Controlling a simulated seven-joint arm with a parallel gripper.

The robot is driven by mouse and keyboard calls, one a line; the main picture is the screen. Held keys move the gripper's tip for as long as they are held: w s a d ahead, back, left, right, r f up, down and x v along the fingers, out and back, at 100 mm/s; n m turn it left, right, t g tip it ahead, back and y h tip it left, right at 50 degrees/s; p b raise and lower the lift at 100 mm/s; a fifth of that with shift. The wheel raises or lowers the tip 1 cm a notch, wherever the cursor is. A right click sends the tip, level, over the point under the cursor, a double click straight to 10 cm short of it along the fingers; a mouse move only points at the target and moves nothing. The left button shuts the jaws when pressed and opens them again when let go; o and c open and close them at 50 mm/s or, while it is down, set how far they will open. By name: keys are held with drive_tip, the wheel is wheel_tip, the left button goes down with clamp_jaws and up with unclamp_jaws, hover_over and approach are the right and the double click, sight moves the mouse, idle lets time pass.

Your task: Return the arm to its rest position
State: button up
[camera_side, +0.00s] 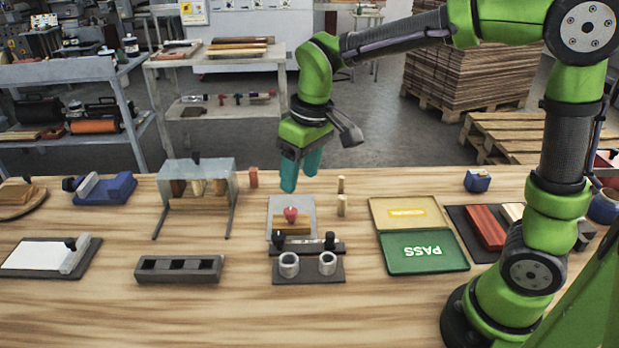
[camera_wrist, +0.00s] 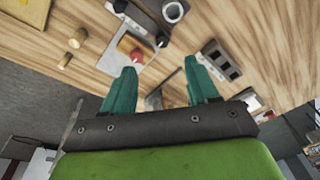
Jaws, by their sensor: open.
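My green arm reaches over the wooden table from the right in the side view. My gripper (camera_side: 301,172) has teal fingers pointing down and hangs above the back part of the table, behind a grey plate with a red object. In the wrist view my gripper (camera_wrist: 160,88) shows its two fingers spread apart with nothing between them. It touches no object that I can see.
The grey plate (camera_side: 278,210) bears a red piece (camera_side: 291,214) and a wooden block. A metal rack (camera_side: 222,172) stands left of my gripper. Two small wooden pegs (camera_side: 341,204) stand to its right. Green PASS tray (camera_side: 424,266) and yellow tray (camera_side: 376,212) lie farther right.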

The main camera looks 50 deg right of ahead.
drive_tip(key=s+d+r+m+t, duration=0.2)
drive_tip(key=s+d, duration=0.1)
drive_tip(key=s, duration=0.4)
drive_tip(key=s+d+r+m+t+y, duration=0.1)
drive_tip(key=s+d+r+m+t, duration=0.1)
drive_tip(key=s, duration=0.5)
drive_tip(key=shift+d+m+t, duration=0.45)
drive_tip(key=shift+m+t, duration=0.25)
drive_tip(key=shift+t, duration=0.1)
